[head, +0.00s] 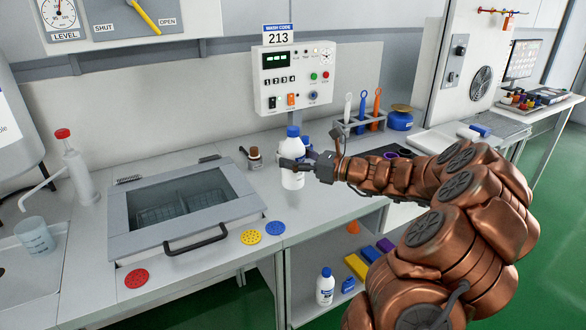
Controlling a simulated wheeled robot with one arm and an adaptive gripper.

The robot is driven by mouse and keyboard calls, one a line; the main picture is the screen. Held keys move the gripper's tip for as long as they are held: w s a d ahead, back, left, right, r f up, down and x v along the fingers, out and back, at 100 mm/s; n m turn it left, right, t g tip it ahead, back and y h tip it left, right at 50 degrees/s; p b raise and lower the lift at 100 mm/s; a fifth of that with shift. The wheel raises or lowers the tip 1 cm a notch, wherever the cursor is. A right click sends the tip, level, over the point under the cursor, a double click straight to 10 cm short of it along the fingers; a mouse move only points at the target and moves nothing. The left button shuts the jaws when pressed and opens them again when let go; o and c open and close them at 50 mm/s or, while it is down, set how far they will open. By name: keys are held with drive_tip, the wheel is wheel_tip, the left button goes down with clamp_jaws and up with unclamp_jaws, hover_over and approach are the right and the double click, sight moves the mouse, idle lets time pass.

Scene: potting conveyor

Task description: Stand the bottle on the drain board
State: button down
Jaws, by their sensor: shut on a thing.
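A white bottle (291,179) with a blue cap is upright in my gripper (298,164), which comes in from the right and is shut around its middle. The bottle is over the counter right of the sunken basin; a gap below its base is hard to judge. At the right, beyond my arm, a pale flat board (432,142) and a grey ribbed board (503,124) lie on the worktop. I cannot tell for sure which is the drain board. My arm partly covers the worktop before them.
A lidded basin (128,199) with a black handle is at left. Red (136,279), yellow (251,237) and blue (276,228) discs lie in front. A tool rack (361,123) and blue pot (400,121) stand behind my arm. Another white bottle (325,288) stands on the lower shelf.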

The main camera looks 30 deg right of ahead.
drive_tip(key=shift+f, duration=1.7)
drive_tip(key=shift+f, duration=0.15)
drive_tip(key=shift+c, duration=1.2)
unclamp_jaws()
drive_tip(key=shift+s+d, duration=0.25)
drive_tip(key=v, duration=1.1)
drive_tip(key=shift+s+d, duration=0.1)
drive_tip(key=shift+s, duration=0.05)
